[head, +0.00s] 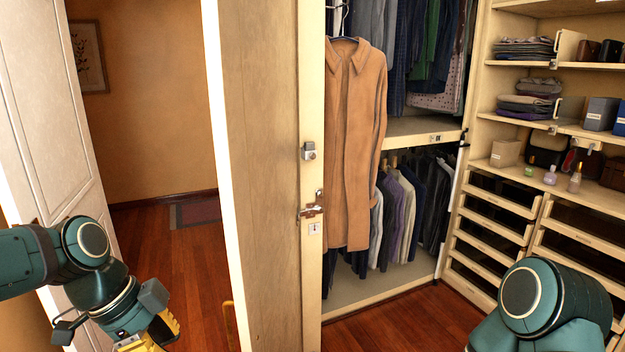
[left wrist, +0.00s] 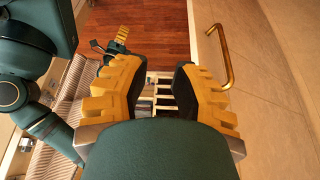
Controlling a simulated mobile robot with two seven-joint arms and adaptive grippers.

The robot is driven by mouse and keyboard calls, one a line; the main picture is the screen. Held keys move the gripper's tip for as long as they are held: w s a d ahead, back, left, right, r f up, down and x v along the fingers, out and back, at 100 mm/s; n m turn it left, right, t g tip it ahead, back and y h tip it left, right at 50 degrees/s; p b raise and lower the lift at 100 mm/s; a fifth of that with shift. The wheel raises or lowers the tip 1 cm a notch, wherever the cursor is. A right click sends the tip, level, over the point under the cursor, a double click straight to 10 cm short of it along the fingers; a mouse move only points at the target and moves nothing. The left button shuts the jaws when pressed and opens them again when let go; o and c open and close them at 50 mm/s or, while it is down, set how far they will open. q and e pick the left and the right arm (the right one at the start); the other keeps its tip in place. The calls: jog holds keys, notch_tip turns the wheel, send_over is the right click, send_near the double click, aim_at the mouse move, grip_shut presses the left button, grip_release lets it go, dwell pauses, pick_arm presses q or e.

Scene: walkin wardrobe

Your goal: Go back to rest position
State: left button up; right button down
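My left gripper (left wrist: 165,85) shows large in the left wrist view. Its two yellow ridged fingers stand apart with nothing held between them. In the head view only part of my left gripper (head: 150,340) shows at the bottom left, left of the open door (head: 265,180). A brass door handle (left wrist: 229,60) lies just right of the fingers in the wrist view, outside the gap. My right arm (head: 550,300) shows at the bottom right of the head view, but its gripper is out of that frame. A small yellow finger-like part (left wrist: 123,33) shows at the top of the wrist view; its state is unclear.
A brown coat (head: 352,150) hangs just right of the door edge. Hanging clothes (head: 405,210) fill the wardrobe behind it. Shelves and drawers (head: 490,225) stand at the right. A white door (head: 50,110) is at the left. Wooden floor (head: 195,260) is open between the doors.

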pick_arm(q)
jog(key=w+d+f+n, duration=0.1)
jog(key=d+f+n, duration=0.25)
jog(key=f, duration=0.75)
jog(key=w+d+f+n, duration=0.1)
jog(key=d+f+n, duration=0.3)
jog(key=f, duration=0.6)
jog(key=s+d+f+n, duration=0.2)
jog(key=s+f+n, duration=0.2)
jog(key=f, duration=0.4)
jog(key=s+d+f+n, duration=0.2)
jog(key=s+f+n, duration=0.2)
jog(key=f, duration=0.4)
jog(key=shift+d+f+n, duration=0.2)
jog(key=shift+d+n, duration=0.1)
jog(key=shift+n, duration=0.45)
